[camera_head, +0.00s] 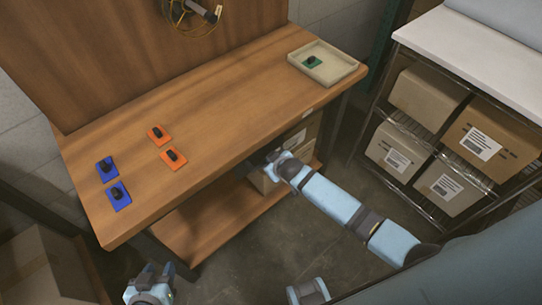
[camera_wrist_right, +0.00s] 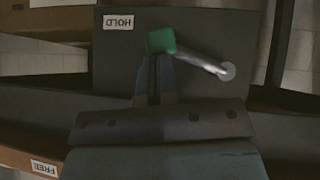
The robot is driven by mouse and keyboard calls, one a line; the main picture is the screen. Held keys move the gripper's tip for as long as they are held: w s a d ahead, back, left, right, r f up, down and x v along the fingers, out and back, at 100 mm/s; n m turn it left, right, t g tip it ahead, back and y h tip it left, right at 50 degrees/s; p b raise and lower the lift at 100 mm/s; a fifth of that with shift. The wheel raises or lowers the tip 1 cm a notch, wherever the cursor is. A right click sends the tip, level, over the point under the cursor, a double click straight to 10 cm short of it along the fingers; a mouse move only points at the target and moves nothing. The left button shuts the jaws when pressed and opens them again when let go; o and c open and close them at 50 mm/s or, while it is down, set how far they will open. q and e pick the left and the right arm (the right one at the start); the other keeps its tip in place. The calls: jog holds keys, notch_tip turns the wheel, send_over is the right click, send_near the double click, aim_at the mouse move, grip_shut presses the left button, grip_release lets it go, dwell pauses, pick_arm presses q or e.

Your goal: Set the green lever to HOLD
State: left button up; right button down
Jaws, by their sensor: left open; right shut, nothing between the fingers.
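In the right wrist view, the green lever knob (camera_wrist_right: 160,40) sits at the end of a metal rod (camera_wrist_right: 202,61) that runs right to a round pivot on a dark panel (camera_wrist_right: 245,25). The HOLD label (camera_wrist_right: 118,22), upside down, is just up and left of the knob. The FREE label (camera_wrist_right: 44,167) is at the lower left. My right gripper (camera_wrist_right: 154,62) is shut, its fingertips right at the knob's lower side; contact is hard to tell. In the head view my right arm reaches beneath the workbench edge, and the lever is hidden. My left gripper (camera_head: 156,272) is open and empty at the bottom left.
The wooden workbench (camera_head: 235,110) carries blue plates (camera_head: 117,203), orange plates (camera_head: 173,158) and a tray (camera_head: 345,70) with a green plate (camera_head: 312,62). A shelf with cardboard boxes (camera_head: 450,187) stands at the right. An open carton (camera_head: 40,265) is at the lower left.

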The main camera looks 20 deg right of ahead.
jog(key=shift+f+p, duration=0.35)
jog(key=shift+f, duration=0.25)
jog(key=shift+f, duration=0.1)
dwell(0.3)
